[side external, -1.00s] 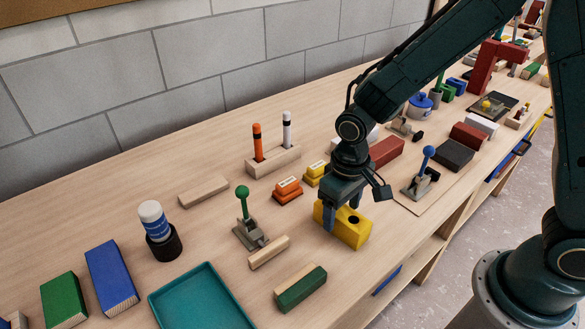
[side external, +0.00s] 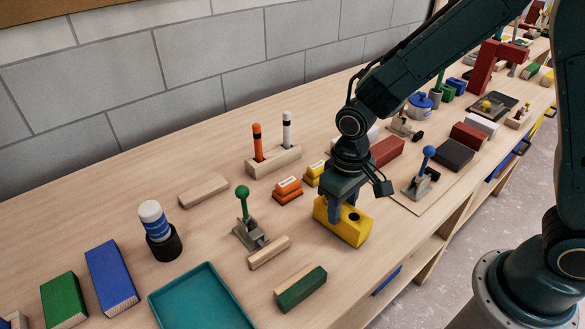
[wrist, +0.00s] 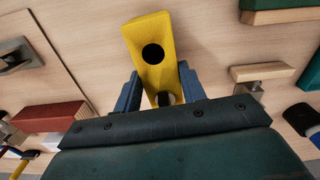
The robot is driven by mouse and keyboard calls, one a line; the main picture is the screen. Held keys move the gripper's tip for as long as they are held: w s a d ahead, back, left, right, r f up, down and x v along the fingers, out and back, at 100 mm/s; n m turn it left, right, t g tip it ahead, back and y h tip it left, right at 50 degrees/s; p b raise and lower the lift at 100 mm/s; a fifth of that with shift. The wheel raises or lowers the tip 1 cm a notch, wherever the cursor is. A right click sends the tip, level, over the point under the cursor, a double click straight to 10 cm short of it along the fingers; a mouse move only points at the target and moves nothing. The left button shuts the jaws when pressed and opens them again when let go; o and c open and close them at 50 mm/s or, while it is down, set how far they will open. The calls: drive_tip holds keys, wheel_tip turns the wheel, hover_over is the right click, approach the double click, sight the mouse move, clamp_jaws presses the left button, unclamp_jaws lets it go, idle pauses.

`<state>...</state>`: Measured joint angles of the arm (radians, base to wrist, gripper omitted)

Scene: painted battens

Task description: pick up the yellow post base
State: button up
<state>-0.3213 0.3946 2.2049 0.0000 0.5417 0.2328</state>
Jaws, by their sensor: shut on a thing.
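The yellow post base (side external: 346,227) is a block with a round dark hole in its top, near the front edge of the bench. In the wrist view the yellow post base (wrist: 149,42) lies lengthwise between my gripper's two blue-grey fingers, its holed end reaching out beyond them. My gripper (side external: 342,205) points down over the block and is shut on it. The fingers flank its sides in the wrist view (wrist: 160,92). I cannot tell whether its underside touches the bench.
A green-knobbed lever (side external: 245,220), a wood batten (side external: 269,252) and a green-topped batten (side external: 301,290) stand to the left. An orange block (side external: 288,190) is behind. A blue-knobbed lever (side external: 424,172) is to the right. A teal tray (side external: 203,298) lies at the front left.

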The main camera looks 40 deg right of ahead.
sight(342, 209)
wheel_tip(342, 209, up, 19)
idle(0.6)
drive_tip(key=shift+a, duration=0.1)
idle(0.5)
